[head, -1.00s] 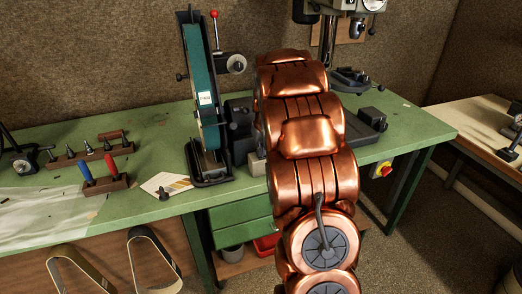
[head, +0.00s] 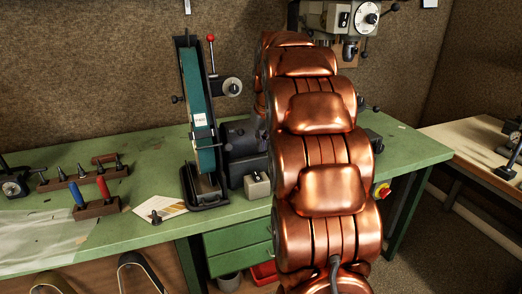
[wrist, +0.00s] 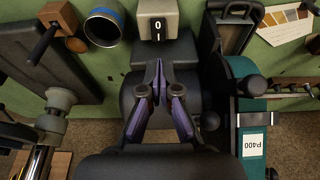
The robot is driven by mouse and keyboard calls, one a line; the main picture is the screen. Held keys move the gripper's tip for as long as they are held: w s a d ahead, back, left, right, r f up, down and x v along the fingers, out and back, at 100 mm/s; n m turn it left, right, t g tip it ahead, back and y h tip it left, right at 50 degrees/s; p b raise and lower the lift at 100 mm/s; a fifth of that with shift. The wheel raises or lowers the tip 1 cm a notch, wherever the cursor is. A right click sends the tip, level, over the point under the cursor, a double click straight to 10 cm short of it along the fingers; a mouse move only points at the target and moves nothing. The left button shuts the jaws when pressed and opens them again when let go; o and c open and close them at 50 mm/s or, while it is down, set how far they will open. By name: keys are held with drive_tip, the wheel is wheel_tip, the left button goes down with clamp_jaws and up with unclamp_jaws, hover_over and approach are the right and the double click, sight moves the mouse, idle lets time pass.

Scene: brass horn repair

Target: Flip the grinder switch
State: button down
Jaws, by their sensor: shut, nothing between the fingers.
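The grinder (head: 198,105) is a tall belt machine with a green-blue belt cover, standing on the green bench, its dark motor (head: 240,140) to the right. The pale grinder switch box (head: 257,186) sits in front of the motor and has a black switch on its face. In the wrist view, the switch box (wrist: 174,12) is at the top centre, with the black switch (wrist: 157,29) marked 0 and I facing the camera. My gripper (wrist: 158,66), with purple fingers, is shut and empty. Its tips appear just below the switch, over the dark motor, apart from the box. My arm hides the gripper in the head view.
The grinder's belt cover (wrist: 247,110) stands close on the right of the wrist view. A blue-rimmed can (wrist: 103,27) is left of the switch box. A drill press (head: 340,18) stands at the right. Tool racks (head: 97,208) and a card (head: 165,208) lie left on the bench.

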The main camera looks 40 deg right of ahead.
sight(256, 173)
idle(0.3)
drive_tip(key=shift+w+d+r+g, duration=0.15)
drive_tip(key=shift+w+d, duration=0.1)
drive_tip(key=shift+w, duration=0.3)
drive_tip(key=shift+w+d+r+g, duration=0.2)
drive_tip(key=shift+w, duration=0.35)
drive_tip(key=shift+w+d+r+g, duration=0.15)
drive_tip(key=shift+w+d, duration=0.1)
drive_tip(key=shift+w, duration=0.3)
drive_tip(key=shift+f, duration=0.1)
drive_tip(key=f+p, duration=0.1)
drive_tip(key=f, duration=0.3)
drive_tip(key=w+f+p, duration=0.1)
drive_tip(key=f+p, duration=0.1)
drive_tip(key=f, duration=0.3)
drive_tip(key=w+d+f+p, duration=0.1)
drive_tip(key=f, duration=0.3)
drive_tip(key=shift+w+f+p, duration=0.25)
drive_tip(key=shift+f+p, duration=0.05)
